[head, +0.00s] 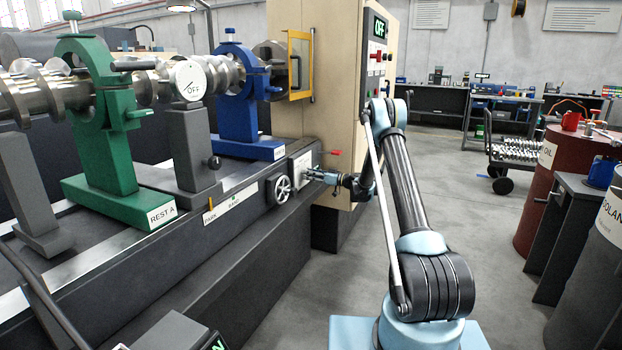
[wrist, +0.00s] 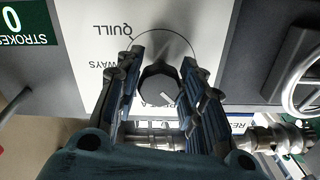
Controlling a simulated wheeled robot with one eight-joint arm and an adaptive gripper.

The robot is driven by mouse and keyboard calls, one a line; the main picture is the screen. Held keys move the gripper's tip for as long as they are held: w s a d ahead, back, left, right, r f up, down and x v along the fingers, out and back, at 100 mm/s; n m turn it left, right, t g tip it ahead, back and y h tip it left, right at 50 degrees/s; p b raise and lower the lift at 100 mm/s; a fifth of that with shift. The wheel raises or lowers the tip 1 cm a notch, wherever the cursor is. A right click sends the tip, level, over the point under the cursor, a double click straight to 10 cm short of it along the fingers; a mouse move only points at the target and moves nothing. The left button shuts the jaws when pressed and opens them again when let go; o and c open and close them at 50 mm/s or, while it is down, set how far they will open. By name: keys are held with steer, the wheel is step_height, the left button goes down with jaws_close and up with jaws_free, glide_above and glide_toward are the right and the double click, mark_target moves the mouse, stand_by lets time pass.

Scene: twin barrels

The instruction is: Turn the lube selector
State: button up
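The lube selector is a dark round knob (wrist: 158,82) on a white plate (wrist: 85,30), which faces my gripper on the side of the machine bed. In the wrist view the plate's words QUILL and WAYS are upside down, and a third label is mostly hidden by my gripper. A short white mark on the knob slants toward the lower right. My gripper (wrist: 158,68) has one finger on each side of the knob, with a narrow gap visible on the left; contact on the right is unclear. In the head view my gripper (head: 318,176) is at the plate (head: 302,163).
A handwheel (head: 279,189) is close beside the plate; it also shows in the wrist view (wrist: 306,80). A green STROKES counter (wrist: 24,20) reads 0. The beige cabinet (head: 335,120) stands just behind my gripper. Open floor lies right of my arm, before the red barrel (head: 560,195).

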steer(key=c, duration=0.3)
